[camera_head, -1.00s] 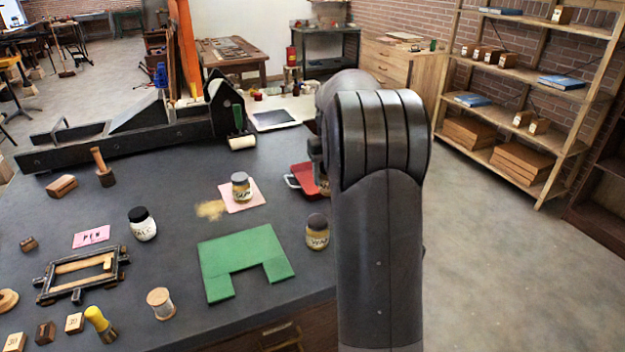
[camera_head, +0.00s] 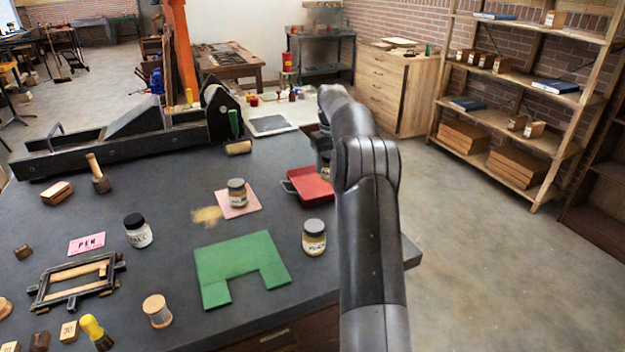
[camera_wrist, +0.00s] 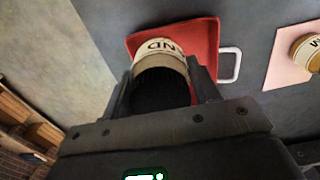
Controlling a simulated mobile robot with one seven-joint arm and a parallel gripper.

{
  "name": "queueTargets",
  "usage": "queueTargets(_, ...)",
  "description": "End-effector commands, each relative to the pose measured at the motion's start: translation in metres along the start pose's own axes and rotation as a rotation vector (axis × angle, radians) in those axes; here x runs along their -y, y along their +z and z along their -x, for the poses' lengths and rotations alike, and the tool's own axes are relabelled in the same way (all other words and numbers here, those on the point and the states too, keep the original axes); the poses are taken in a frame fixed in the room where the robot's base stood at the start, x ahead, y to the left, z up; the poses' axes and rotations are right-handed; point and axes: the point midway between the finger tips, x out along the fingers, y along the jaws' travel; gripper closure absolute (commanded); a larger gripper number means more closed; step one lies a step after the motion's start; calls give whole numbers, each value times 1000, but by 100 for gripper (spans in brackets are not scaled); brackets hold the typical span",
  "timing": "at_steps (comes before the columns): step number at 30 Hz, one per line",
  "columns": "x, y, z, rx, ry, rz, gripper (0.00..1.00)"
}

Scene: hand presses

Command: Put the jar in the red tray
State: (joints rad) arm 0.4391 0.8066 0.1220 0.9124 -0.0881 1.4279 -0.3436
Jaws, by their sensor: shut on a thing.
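A jar with a pale label ending in "ND" and a dark lid (camera_wrist: 160,90) is held between the fingers of my gripper (camera_wrist: 163,76), lid toward the wrist camera. The red tray (camera_wrist: 205,40) lies behind the jar in this view, its pale handle to the right. In the head view the red tray (camera_head: 310,186) sits near the bench's right edge. The held jar (camera_head: 326,170) shows there only partly at the tray's far right side, beside my arm. My arm hides part of the tray and most of the gripper. I cannot tell whether the jar's base touches the tray.
A jar (camera_head: 237,192) stands on a pink card (camera_head: 240,210), left of the tray. Another jar (camera_head: 313,238) stands in front of the tray, close to my arm. A white jar (camera_head: 138,231) and a green board (camera_head: 240,262) are on the bench (camera_head: 180,190).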

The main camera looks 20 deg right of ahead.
Motion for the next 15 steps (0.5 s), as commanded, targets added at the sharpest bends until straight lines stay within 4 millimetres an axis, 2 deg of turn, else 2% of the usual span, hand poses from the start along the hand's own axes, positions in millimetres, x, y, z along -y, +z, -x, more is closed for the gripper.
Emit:
queueTargets(1, 9, -9, -8, 1, 0, 3, 74)
queueTargets(6, 29, -32, -26, 0, 0, 1, 74)
queueTargets(15, 37, -41, -43, 0, 0, -2, 74)
